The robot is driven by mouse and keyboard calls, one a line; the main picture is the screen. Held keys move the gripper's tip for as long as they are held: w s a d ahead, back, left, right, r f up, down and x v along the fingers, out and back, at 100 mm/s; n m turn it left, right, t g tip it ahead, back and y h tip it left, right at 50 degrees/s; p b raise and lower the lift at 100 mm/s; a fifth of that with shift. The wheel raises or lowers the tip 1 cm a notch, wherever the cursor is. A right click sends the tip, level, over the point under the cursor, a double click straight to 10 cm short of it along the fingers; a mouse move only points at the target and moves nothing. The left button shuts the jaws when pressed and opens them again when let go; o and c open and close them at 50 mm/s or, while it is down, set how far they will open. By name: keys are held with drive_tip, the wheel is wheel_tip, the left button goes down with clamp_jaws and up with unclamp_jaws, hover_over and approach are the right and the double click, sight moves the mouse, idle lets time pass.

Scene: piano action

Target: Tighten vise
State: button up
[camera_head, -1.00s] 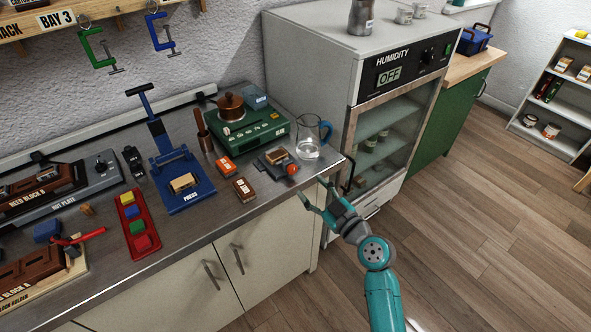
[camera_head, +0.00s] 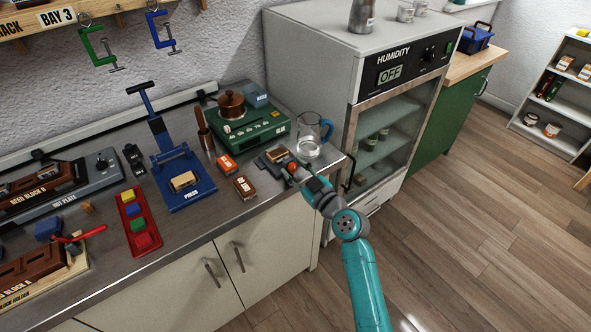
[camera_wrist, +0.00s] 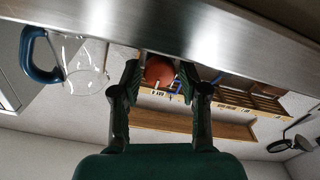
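The vise (camera_head: 268,160) is a small dark grey block on the bench's right front corner with a wooden piece (camera_head: 277,155) at its top. Its round red-orange knob (camera_head: 292,167) faces the bench edge. My gripper (camera_head: 294,173) is at the knob, coming in from the right front. In the wrist view the knob (camera_wrist: 159,70) sits between the two dark fingers of my gripper (camera_wrist: 160,82). The fingers are apart, with a narrow gap seeming to show on each side of the knob. The vise body is hidden in the wrist view.
A glass jug with a blue handle (camera_head: 309,138) stands close behind the vise, also in the wrist view (camera_wrist: 75,60). The humidity cabinet (camera_head: 345,60) is just right. Small boxes (camera_head: 243,187) and a blue press (camera_head: 184,188) lie left. The steel bench edge (camera_wrist: 200,30) is close above the fingers.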

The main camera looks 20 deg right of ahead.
clamp_jaws()
